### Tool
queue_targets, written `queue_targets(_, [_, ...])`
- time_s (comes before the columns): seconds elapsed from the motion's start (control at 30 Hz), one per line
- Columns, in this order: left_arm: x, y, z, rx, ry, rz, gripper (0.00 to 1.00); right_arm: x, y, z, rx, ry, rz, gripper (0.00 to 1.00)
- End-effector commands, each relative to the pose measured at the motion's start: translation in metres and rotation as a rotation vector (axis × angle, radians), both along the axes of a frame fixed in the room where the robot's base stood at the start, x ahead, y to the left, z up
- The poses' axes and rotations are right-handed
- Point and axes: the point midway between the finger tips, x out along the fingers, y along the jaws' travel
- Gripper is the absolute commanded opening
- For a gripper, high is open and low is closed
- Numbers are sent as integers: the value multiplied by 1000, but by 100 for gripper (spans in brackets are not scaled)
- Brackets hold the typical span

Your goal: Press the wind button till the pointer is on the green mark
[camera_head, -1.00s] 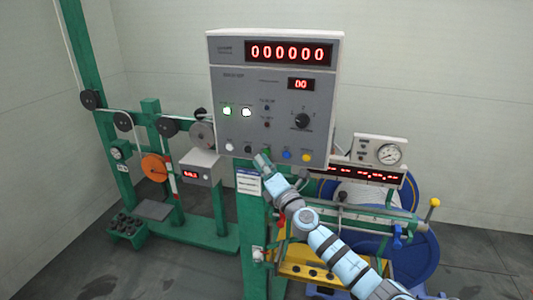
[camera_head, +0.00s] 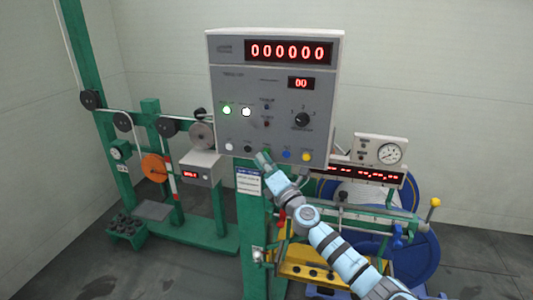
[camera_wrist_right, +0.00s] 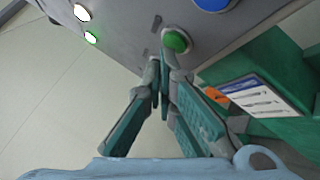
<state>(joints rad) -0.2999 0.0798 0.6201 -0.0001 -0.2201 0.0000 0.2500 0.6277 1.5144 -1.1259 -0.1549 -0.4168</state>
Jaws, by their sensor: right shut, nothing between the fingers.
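A grey control panel (camera_head: 322,90) has a row of white, black, green, blue and yellow buttons along its bottom. The green button (camera_wrist_right: 176,41) shows clearly in the right wrist view; my gripper mostly hides it in the head view. My right gripper (camera_head: 262,158) is shut and empty, its fingertips (camera_wrist_right: 163,60) just beside the green button. I cannot tell whether they touch it. A round dial with a pointer (camera_head: 389,153) sits right of the panel. Its green mark is too small to make out. Button labels are unreadable. My left gripper is out of view.
The blue button (camera_wrist_right: 213,3) and yellow button (camera_head: 305,157) lie close to the right of the green one. A rotary knob (camera_head: 302,119) is above. A green frame post with a label sheet (camera_head: 249,184) stands below the panel. The left machine frame has pulleys (camera_head: 123,121).

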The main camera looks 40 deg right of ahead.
Motion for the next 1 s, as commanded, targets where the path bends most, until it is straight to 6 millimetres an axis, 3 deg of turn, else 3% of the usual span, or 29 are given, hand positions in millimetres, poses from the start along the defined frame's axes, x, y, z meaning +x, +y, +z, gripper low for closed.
queue_targets(1.0, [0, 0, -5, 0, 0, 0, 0, 5, -7, 0, 1, 0, 0, 0])
